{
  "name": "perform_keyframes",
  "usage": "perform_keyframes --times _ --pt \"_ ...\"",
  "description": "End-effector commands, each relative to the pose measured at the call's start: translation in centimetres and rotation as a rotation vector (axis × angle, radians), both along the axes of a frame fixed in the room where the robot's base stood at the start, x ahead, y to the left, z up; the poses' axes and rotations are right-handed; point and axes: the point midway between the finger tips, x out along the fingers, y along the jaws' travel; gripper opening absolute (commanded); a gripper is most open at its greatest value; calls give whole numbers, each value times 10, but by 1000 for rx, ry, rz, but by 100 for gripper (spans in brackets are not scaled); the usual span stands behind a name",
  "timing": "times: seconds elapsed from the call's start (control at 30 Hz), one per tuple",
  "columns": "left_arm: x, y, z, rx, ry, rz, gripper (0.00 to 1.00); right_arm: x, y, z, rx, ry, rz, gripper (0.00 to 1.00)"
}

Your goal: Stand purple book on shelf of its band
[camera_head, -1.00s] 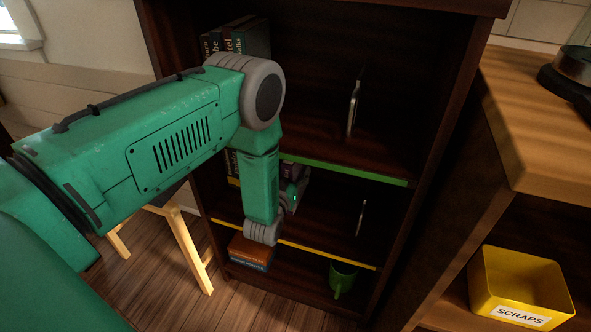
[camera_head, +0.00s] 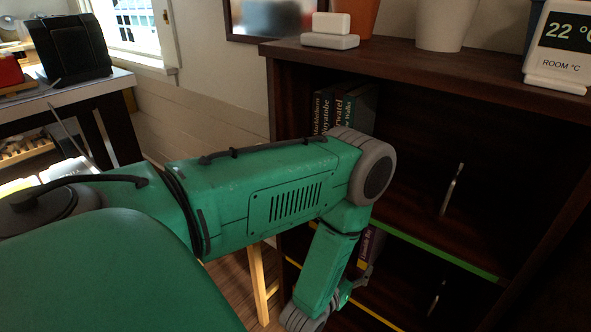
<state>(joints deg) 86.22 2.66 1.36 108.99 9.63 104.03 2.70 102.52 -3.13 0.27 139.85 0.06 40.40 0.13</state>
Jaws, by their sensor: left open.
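The purple book (camera_head: 366,246) stands upright inside the shelf bay below the green band (camera_head: 440,253), at the left end. Only part of its spine shows; my arm hides the rest. A yellow band (camera_head: 372,312) marks the edge of the shelf under it. My left gripper (camera_head: 361,283) is open, just in front of and below the visible part of the book, small and partly hidden by my wrist. I cannot tell whether it touches the book. My right gripper is not in view.
Several dark books (camera_head: 343,108) stand on the upper shelf at the left. A thin metal bookend (camera_head: 451,190) stands further right there, and another (camera_head: 436,298) on the yellow-banded shelf. Pots and a room thermometer (camera_head: 560,45) stand on the top.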

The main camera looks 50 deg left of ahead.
Motion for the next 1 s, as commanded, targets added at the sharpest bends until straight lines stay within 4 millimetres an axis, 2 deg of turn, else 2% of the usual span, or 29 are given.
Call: perform_keyframes --times 0.07,0.13,0.23,0.3,0.4,0.5,0.63,0.9,1.0 --pt "-18 -12 -17 -32 183 -34 49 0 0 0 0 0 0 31" --pt "-47 -25 -35 -60 394 -71 49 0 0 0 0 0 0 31" --pt "-105 -41 -52 -87 705 -124 49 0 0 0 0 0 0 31" --pt "-151 -48 -55 -97 904 -156 49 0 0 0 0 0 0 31" --pt "-208 -53 -49 -102 1134 -189 49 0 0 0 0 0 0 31" --pt "-247 -55 -41 -100 1284 -208 49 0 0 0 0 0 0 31" --pt "-268 -55 -35 -100 1365 -217 49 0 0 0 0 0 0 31" --pt "-269 -55 -34 -101 1367 -217 49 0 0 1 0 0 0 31" --pt "-269 -55 -27 -101 1367 -217 49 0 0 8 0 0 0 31"
